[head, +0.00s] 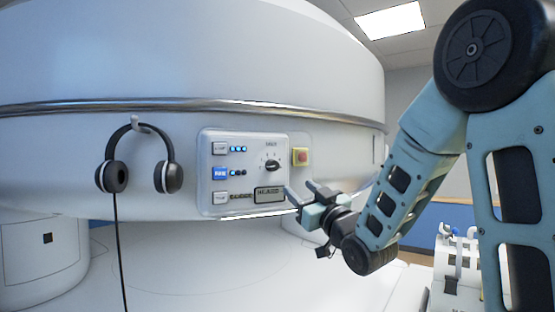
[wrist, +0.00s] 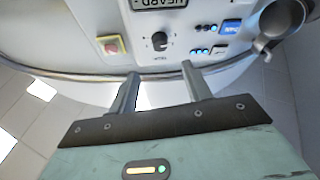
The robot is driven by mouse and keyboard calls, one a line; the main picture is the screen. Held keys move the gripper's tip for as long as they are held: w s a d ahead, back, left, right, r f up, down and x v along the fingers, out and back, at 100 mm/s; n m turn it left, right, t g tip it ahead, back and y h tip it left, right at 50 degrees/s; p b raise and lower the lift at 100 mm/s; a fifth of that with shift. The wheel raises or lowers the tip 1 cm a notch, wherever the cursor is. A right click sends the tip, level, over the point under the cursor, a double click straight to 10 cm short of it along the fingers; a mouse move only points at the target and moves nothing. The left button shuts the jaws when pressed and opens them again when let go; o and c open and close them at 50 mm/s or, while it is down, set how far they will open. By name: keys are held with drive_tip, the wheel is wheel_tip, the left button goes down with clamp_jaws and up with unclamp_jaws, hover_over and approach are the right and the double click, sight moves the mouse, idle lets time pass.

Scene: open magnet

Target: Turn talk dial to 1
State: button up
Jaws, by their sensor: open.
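The talk dial (head: 272,165) is a round black knob on the right half of a white control panel (head: 207,150) fixed to the magnet. Its label and tick marks are too small to read surely. In the wrist view the dial (wrist: 160,41) appears upside down, beyond and between the fingertips. My gripper (head: 300,197) is open and empty, to the lower right of the dial and apart from it. Both fingers (wrist: 158,72) point toward the panel in the wrist view.
A red button on a yellow square (head: 300,157) sits right of the dial. Headphones (head: 140,165) hang at the left with a cord. White equipment (head: 456,262) stands at the lower right.

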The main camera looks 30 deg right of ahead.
sight(275, 168)
drive_tip(key=p+x, duration=0.5)
drive_tip(key=x, duration=0.7)
drive_tip(key=shift+p, duration=0.35)
drive_tip(key=shift+f, duration=0.1)
drive_tip(key=c, duration=1)
